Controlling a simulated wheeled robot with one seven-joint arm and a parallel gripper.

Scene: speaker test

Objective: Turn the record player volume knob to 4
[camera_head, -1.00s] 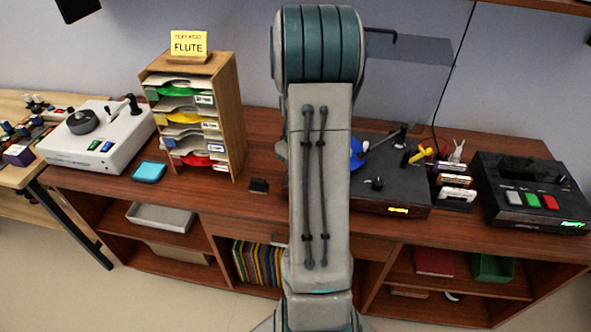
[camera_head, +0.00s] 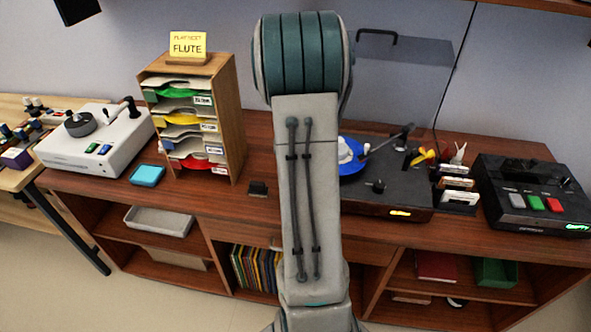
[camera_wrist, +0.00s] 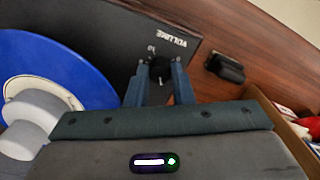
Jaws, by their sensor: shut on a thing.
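The black record player (camera_head: 402,188) stands on the brown cabinet, its left part hidden behind my arm in the head view. A blue record (camera_head: 350,166) shows on it; the record also fills the left of the wrist view (camera_wrist: 75,65). In the wrist view, the dark volume knob (camera_wrist: 158,67) sits beside the VOLUME lettering and a "10" mark, near the player's edge. My gripper (camera_wrist: 159,78) has its two blue-grey fingers on either side of the knob and is shut on it. The knob's pointer is too small to read. My gripper is hidden in the head view.
A small black object (camera_head: 257,188) lies left of the player; it also shows in the wrist view (camera_wrist: 225,68). A wooden paper sorter (camera_head: 226,120) stands further left. Cards (camera_head: 457,190) and a black button device (camera_head: 530,190) stand right. The player's raised lid (camera_head: 410,75) is behind.

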